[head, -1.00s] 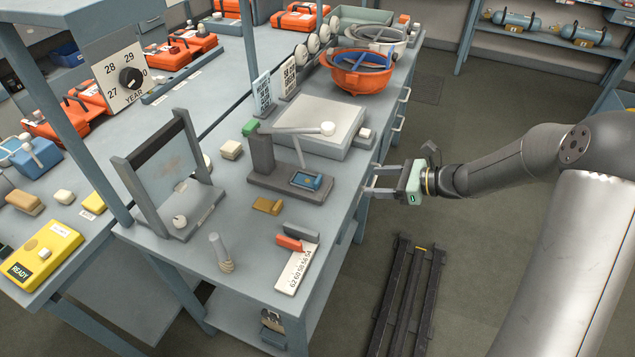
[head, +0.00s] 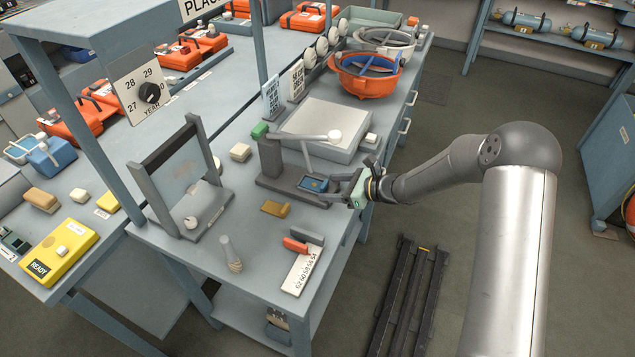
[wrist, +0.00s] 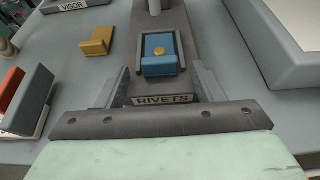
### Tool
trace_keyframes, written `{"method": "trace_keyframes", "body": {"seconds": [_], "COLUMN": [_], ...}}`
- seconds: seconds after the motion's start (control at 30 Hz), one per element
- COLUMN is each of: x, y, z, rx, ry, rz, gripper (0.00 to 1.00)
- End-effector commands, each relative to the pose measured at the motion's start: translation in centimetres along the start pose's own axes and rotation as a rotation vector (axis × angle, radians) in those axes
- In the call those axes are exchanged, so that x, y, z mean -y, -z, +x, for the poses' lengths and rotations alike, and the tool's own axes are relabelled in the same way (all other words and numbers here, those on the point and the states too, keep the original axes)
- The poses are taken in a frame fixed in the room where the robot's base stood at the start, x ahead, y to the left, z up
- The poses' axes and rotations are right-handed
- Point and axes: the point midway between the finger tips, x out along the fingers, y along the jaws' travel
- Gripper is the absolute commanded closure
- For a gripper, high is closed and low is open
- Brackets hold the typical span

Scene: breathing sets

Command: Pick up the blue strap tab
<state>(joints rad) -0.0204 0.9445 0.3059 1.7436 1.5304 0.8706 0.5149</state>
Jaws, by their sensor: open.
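The blue strap tab (head: 313,184) lies in a dark recess on the base of a grey fixture (head: 272,183) on the bench. In the wrist view the blue tab (wrist: 160,52) has a round brass rivet on it and sits just beyond the fingertips. A label reading RIVETS is on the base between the fingers. My gripper (head: 335,188) is open at the bench's right edge, beside the tab. In the wrist view its two fingers (wrist: 160,80) stand apart on either side of the fixture base, with nothing between them but the base.
A lever with a white knob (head: 334,136) reaches out above the fixture. A grey box (head: 325,125) stands behind. A brass-coloured block (head: 275,208), a red block (head: 295,244) and a numbered card (head: 301,272) lie nearer the bench front.

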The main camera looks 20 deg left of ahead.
Motion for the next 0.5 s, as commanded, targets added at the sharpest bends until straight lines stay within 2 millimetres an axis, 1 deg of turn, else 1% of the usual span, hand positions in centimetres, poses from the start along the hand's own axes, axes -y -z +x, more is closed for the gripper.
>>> {"method": "trace_keyframes", "body": {"seconds": [0.07, 0.23, 0.27, 0.3, 0.37, 0.4, 0.43, 0.5], "x": [0.04, 0.05, 0.04, 0.04, 0.04, 0.04, 0.04, 0.04], "y": [-0.02, 0.02, 0.02, 0.02, 0.02, 0.02, 0.02, 0.01], "z": [0.29, 0.31, 0.31, 0.30, 0.30, 0.30, 0.29, 0.29], "rx": [0.000, 0.000, 0.000, 0.000, 0.000, 0.000, 0.000, 0.000], "ry": [0.001, 0.001, 0.001, 0.001, 0.001, 0.001, 0.001, 0.001], "rz": [0.000, -0.001, -0.001, -0.001, -0.001, -0.001, -0.001, -0.001], "gripper": [0.38, 0.38, 0.41, 0.52, 0.69, 0.80, 0.86, 0.86]}}
